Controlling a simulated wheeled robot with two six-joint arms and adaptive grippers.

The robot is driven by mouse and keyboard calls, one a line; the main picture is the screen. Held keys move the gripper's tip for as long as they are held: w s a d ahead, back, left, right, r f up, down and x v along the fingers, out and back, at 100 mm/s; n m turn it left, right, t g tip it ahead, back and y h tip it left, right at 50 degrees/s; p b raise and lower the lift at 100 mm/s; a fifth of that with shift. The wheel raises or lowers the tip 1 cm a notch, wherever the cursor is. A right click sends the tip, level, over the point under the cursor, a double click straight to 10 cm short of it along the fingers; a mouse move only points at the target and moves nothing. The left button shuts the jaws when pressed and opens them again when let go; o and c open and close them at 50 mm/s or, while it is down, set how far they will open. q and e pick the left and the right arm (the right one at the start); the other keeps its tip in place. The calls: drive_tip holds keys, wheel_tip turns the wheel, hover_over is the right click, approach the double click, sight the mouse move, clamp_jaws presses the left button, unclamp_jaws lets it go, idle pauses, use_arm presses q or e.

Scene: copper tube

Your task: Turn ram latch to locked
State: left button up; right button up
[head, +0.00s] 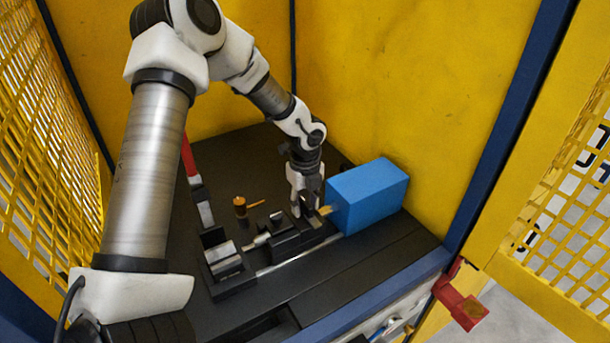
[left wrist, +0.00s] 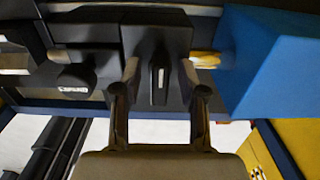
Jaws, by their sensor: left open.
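My left gripper (head: 306,208) reaches down over the black fixture (head: 292,243), just left of the blue block (head: 368,196). In the left wrist view the gripper (left wrist: 160,75) is open, with one finger on each side of a dark upright piece with a pale stripe (left wrist: 160,84). This piece looks like the ram latch, but its marking is too small to read. I cannot tell whether the fingers touch it. In the head view the gripper hides most of it. A brass-coloured rod (head: 325,210) runs into the blue block. My right gripper is not in view.
An orange-and-dark knob with a side handle (head: 240,206) stands behind the fixture. A grey clamp block (head: 224,262) sits at its left end, near a red lever (head: 188,158). Yellow walls (head: 380,90) close in the back and sides. The front bench strip is clear.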

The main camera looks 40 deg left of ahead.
use_arm(q)
drive_tip(key=shift+d+r, duration=0.1)
drive_tip(key=shift+d, duration=0.05)
drive_tip(key=shift+c, duration=1)
drive_tip(key=shift+s+d, duration=0.1)
drive_tip(key=shift+d, duration=0.05)
clamp_jaws()
drive_tip(key=shift+m, duration=0.3)
drive_tip(key=m+p, duration=0.1)
drive_tip(key=m, duration=0.3)
drive_tip(key=shift+r, duration=0.1)
drive_tip(key=m+p, duration=0.1)
drive_tip(key=m, duration=0.3)
drive_tip(key=shift+m, duration=0.3)
drive_tip(key=m+p, duration=0.1)
drive_tip(key=m, duration=0.3)
drive_tip(key=shift+s+m, duration=0.1)
drive_tip(key=shift+m, duration=2.3)
